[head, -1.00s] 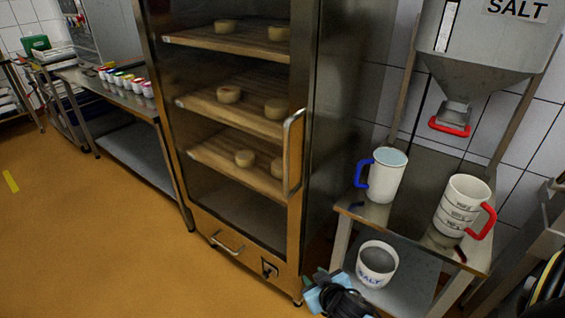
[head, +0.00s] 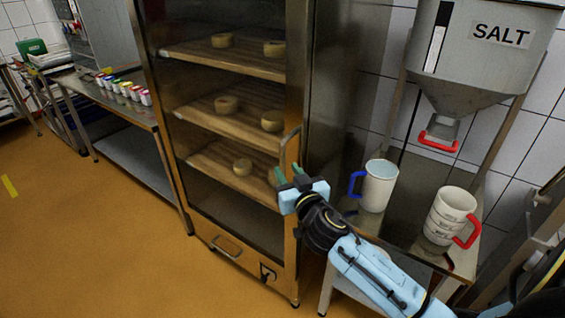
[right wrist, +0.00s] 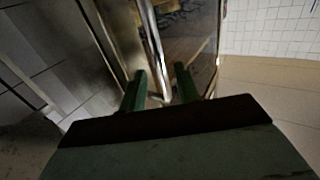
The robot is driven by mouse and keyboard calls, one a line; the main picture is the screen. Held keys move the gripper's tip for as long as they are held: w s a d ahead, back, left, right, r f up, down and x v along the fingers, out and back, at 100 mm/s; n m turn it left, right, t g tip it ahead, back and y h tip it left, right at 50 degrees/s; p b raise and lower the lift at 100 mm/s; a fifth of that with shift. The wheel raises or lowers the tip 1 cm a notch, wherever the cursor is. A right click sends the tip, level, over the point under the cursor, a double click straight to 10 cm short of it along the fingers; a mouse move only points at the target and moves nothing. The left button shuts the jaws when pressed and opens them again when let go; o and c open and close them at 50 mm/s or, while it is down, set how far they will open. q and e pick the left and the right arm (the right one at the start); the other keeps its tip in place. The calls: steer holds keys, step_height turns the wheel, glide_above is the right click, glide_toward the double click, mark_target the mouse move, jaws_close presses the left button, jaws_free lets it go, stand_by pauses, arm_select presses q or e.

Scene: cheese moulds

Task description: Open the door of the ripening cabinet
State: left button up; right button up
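The ripening cabinet (head: 215,134) stands in the middle of the head view, its glazed door shut, with round cheeses on wooden shelves inside. A vertical metal handle (head: 284,150) is at the right edge of the door. My right gripper (head: 288,174) is at the lower part of this handle, its green fingers apart. In the right wrist view the gripper (right wrist: 160,88) is open, and the handle bar (right wrist: 154,50) shows between and beyond the fingertips. I cannot tell whether a finger touches it. The handle's lower end is partly hidden by the gripper. My left gripper is not in view.
A steel side table (head: 400,232) stands to the right, bearing a white jug with blue handle (head: 379,187) and a jug with red handle (head: 446,217). A salt hopper (head: 475,50) hangs above. A bench (head: 140,113) with small jars is at left. The orange floor (head: 90,225) in front is clear.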

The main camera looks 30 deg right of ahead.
mark_target(283, 166)
steer(key=shift+w+d, duration=0.25)
steer(key=shift+w, duration=0.85)
steer(key=shift+w+d, duration=0.2)
steer(key=shift+w, duration=0.85)
jaws_close()
